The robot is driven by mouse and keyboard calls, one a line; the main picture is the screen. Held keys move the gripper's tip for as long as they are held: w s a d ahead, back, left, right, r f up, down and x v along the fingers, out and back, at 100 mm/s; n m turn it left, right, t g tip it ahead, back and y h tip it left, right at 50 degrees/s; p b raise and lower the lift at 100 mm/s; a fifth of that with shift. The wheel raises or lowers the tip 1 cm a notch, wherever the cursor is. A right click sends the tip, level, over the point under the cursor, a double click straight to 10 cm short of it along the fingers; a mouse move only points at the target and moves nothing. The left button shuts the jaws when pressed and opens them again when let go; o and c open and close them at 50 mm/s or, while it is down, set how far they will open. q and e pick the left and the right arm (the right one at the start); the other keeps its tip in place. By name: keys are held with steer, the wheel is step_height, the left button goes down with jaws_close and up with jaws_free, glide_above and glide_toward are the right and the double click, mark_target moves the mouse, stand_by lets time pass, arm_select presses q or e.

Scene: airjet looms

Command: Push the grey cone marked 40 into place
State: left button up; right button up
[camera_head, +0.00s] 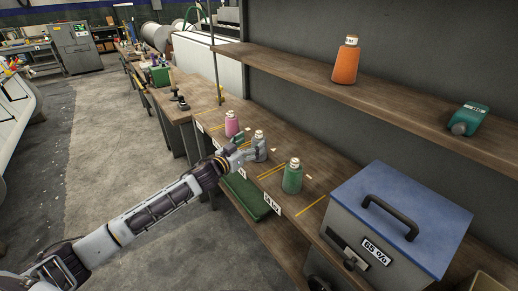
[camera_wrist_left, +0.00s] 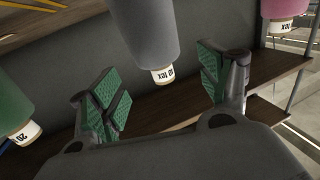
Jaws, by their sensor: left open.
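The grey cone (camera_head: 259,150) stands upright on the lower wooden shelf, between the pink cone and the green cone. In the left wrist view the grey cone (camera_wrist_left: 152,38) appears upside down, and the white label on its tip ends in "tex"; its number is hard to read. My left gripper (camera_head: 242,146) is right beside the grey cone on its near left side. Its green-padded fingers (camera_wrist_left: 162,84) are spread apart, with the tip of the cone showing between them. I cannot tell whether a finger touches the cone.
The green cone (camera_head: 292,179) stands to the right and the pink cone (camera_head: 231,123) to the left. A blue-lidded box (camera_head: 400,215) marked 65 % fills the right end. An orange cone (camera_head: 346,62) and a lying green cone (camera_head: 470,118) are on the upper shelf (camera_head: 400,108).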

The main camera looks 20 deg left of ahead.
mark_target(257, 138)
steer(key=shift+d, duration=0.2)
arm_select(q)
steer(key=shift+w+d, duration=0.1)
steer(key=shift+x, duration=1.75)
steer(key=shift+w+d, duration=0.2)
steer(key=shift+w, duration=0.45)
steer(key=shift+d, duration=0.1)
arm_select(e)
steer(key=shift+s+d+r, duration=0.15)
steer(key=shift+s+r, duration=0.05)
steer(key=shift+r, duration=0.1)
arm_select(q)
steer(key=shift+c, duration=0.2)
